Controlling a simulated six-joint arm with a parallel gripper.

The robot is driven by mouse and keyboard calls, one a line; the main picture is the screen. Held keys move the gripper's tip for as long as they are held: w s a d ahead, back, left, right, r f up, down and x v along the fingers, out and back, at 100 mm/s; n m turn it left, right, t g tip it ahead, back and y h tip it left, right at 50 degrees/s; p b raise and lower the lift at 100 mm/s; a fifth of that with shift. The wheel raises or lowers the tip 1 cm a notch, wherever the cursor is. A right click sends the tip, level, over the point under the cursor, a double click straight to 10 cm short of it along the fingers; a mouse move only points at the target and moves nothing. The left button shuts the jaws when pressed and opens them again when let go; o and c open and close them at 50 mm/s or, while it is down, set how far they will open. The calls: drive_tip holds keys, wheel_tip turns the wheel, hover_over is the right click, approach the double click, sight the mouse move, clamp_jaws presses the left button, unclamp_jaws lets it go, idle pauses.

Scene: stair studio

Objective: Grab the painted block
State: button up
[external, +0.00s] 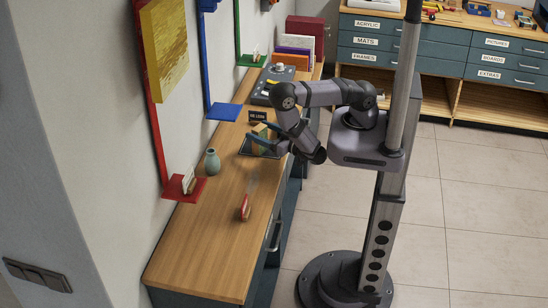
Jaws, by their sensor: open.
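A small block with yellow and greenish faces, which looks like the painted block (261,131), sits at a dark tray (246,152) on the wooden counter. My gripper (258,133) is over the tray with its fingers pointing left. The fingers are apart, one on each side of the block as seen here. I cannot tell whether they touch it. The gripper partly hides the block and tray.
A small dark sign (258,116) stands just behind the tray. A grey-green vase (212,162) and a red object (245,208) stand nearer on the counter (205,245). Red, blue (225,111) and green brackets line the wall. The counter's near end is clear.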

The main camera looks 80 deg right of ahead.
drive_tip(key=shift+p+x, duration=0.55)
drive_tip(key=shift+x, duration=0.8)
drive_tip(key=shift+p+x, duration=0.3)
drive_tip(key=shift+x, duration=0.7)
drive_tip(key=c, duration=1.2)
